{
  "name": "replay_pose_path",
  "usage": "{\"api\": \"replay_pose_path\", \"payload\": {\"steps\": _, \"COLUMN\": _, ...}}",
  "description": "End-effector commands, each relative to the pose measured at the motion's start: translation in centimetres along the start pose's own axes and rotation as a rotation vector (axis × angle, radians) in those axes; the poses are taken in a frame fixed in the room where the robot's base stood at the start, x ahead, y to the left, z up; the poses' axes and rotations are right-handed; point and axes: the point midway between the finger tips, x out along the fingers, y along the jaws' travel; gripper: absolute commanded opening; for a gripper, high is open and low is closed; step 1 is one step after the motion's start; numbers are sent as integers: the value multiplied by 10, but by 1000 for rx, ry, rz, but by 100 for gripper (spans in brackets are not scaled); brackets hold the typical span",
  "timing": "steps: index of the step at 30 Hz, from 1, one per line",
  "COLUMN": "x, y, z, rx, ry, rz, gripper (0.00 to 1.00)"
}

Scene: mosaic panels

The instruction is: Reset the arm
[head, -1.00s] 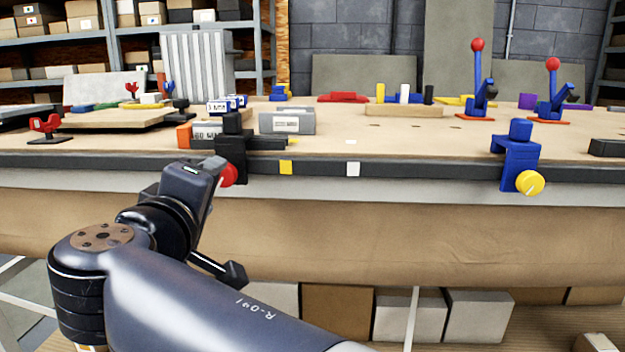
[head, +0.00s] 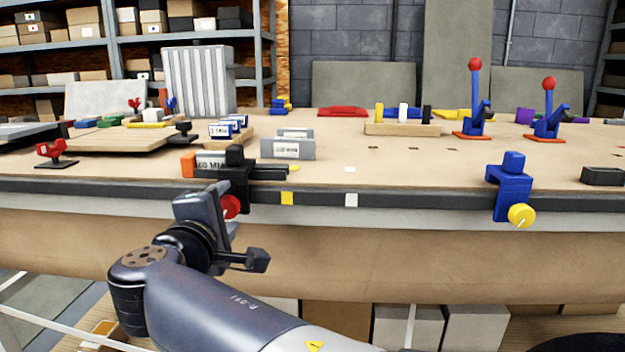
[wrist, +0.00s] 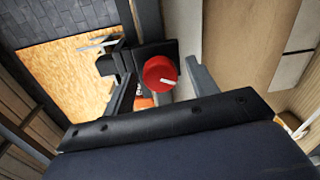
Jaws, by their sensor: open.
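My gripper (wrist: 163,70) is open, with its two fingers on either side of a red knob (wrist: 160,73) in the wrist view. The knob has a white pointer line and belongs to a black clamp (head: 236,180) on the bench's front edge. In the head view the red knob (head: 231,207) shows just right of my wrist, partly hidden by it. The fingers look empty. I cannot tell whether they touch the knob.
The workbench (head: 400,165) spans the view. A blue clamp (head: 510,185) with a yellow knob (head: 521,215) sits on its edge at right. Grey blocks (head: 288,148), a wooden block (head: 402,129) and red-knobbed levers (head: 474,100) stand on top. The bench's front middle is mostly clear.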

Motion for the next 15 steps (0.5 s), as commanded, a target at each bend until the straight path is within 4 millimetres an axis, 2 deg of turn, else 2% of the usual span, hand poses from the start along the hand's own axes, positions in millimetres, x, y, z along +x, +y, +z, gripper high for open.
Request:
{"api": "replay_pose_path", "payload": {"steps": 1, "x": 0, "y": 4, "z": 0, "rx": -39, "ry": -3, "rz": -2, "gripper": 55}}
{"api": "replay_pose_path", "payload": {"steps": 15, "x": 0, "y": 4, "z": 0, "rx": -403, "ry": -30, "rz": -5, "gripper": 55}}
